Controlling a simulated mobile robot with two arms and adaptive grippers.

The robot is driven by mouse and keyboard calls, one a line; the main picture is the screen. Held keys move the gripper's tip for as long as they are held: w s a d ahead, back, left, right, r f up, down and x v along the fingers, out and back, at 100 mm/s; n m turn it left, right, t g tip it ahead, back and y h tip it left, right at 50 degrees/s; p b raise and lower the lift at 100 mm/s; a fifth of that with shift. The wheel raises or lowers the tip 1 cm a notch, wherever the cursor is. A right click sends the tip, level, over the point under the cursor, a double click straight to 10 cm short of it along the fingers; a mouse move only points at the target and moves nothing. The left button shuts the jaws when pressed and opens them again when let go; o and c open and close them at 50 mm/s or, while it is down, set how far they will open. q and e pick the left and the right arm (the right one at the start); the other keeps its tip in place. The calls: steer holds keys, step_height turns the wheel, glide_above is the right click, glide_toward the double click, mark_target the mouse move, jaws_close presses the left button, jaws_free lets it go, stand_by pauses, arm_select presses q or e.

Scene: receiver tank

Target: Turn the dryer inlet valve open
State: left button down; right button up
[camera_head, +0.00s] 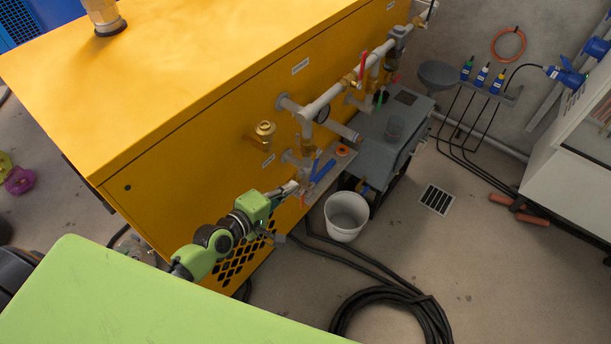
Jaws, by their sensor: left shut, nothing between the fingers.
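My left gripper (293,187) is shut and empty. It reaches in from the left, low on the front of the yellow cabinet, close beside the lower valve group. A blue lever (323,170) stands just right of its fingertips; I cannot tell whether they touch. On the pipework I see a red lever (362,66) standing up on the upper pipe and a small green lever (380,98) below it. No readable label tells me which is the dryer inlet valve. The cabinet labels are too small to read. My right gripper is not in view.
The yellow cabinet (190,80) fills the left and middle. A white bucket (346,215), grey box (390,135) and coiled black hose (390,312) stand nearby.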

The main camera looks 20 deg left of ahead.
mark_target(311, 177)
arm_select(q)
steer(key=x, duration=0.7)
steer(key=shift+w+d, duration=0.1)
steer(key=shift+w, duration=0.15)
steer(key=shift+w+d+f+b, duration=0.2)
steer(key=shift+w+f+b, duration=0.3)
steer(key=shift+f+b, duration=0.1)
steer(key=shift+w+d+f+b, duration=0.2)
steer(key=shift+w+f+b, duration=0.25)
steer(key=shift+w+b, duration=0.15)
steer(key=shift+r, duration=0.25)
